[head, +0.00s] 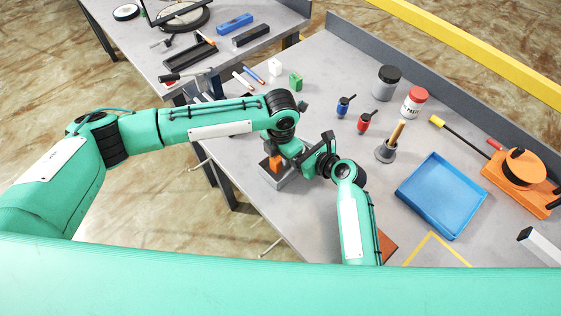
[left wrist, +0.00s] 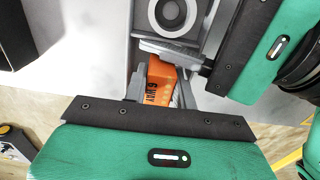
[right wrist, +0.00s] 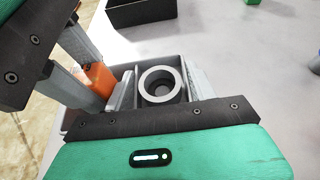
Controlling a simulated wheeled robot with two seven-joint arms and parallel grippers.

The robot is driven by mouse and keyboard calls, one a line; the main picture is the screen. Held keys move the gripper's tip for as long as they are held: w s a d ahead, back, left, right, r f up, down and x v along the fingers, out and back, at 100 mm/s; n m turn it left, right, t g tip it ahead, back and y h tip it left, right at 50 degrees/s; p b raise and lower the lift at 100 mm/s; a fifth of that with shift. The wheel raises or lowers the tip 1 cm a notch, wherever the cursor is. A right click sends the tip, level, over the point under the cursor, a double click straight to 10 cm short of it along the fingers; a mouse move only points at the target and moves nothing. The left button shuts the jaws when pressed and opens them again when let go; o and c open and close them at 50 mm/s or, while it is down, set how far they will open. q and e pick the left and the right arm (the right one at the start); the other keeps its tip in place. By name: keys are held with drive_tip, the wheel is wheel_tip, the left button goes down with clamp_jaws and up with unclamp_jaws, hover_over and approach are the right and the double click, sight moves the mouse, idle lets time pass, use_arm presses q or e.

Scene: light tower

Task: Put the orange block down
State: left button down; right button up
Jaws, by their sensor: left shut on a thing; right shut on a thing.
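The orange block (head: 276,162) is at the near-left edge of the grey table, at a shallow grey box (head: 279,181). My left gripper (left wrist: 161,84) is shut on the block, which shows dark print in the left wrist view (left wrist: 160,72). My right gripper (right wrist: 161,86) is beside it, shut on a grey ring-shaped part (right wrist: 148,80) at the box, with one finger on each side. The block also shows left of the ring in the right wrist view (right wrist: 98,79). Whether the block's underside touches the box is hidden.
A blue tray (head: 441,195), an orange reel (head: 522,168) and a wooden-handled tool in a grey holder (head: 390,142) stand to the right. Two jars, a green block (head: 295,81) and a white block (head: 275,67) are farther back. The table edge is close on the left.

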sight(280, 163)
use_arm(q)
drive_tip(key=shift+f, duration=1.45)
drive_tip(key=c, duration=1.4)
unclamp_jaws()
drive_tip(key=shift+f, duration=0.15)
wheel_tip(280, 163, up, 12)
drive_tip(key=shift+r, duration=0.2)
